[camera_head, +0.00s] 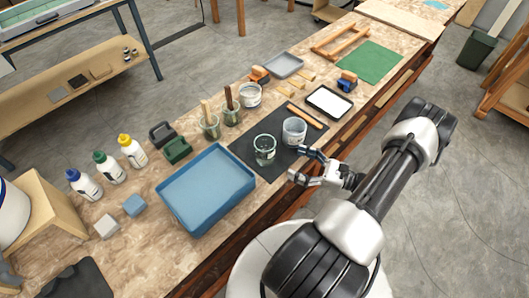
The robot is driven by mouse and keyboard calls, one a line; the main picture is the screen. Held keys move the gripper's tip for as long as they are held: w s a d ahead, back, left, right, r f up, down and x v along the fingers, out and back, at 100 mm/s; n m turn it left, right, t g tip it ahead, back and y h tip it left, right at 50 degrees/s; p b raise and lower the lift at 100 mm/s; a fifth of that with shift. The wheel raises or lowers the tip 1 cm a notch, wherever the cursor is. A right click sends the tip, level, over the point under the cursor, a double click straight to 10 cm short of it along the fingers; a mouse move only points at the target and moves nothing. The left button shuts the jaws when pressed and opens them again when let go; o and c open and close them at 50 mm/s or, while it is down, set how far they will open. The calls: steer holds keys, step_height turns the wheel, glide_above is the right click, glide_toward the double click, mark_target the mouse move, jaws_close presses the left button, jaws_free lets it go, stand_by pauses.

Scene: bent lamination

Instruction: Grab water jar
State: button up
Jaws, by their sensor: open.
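A clear glass jar (264,151) with a greenish rim stands upright on a dark mat (244,148). A whitish translucent cup (294,132) stands just to its right and further back on the same mat. I cannot tell for certain which of the two is the water jar; the clear glass one looks most like it. My gripper (297,164) is open and empty at the mat's right edge. Its fingers point left toward the glass jar, with a gap between, and lie just in front of the whitish cup.
A blue tray (165,190) lies left of the mat. Jars holding brushes (209,127) and a white tub (250,95) stand behind it. A wooden stick (306,116) and a black-rimmed tray (329,102) lie behind the cup. Several bottles (108,168) stand at left.

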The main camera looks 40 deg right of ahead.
mark_target(273, 153)
steer(key=b+x, duration=0.2)
steer(key=x, duration=1)
steer(key=shift+a, duration=0.15)
steer(key=shift+c, duration=0.3)
steer(key=c, duration=1.3)
steer(key=shift+r, duration=0.15)
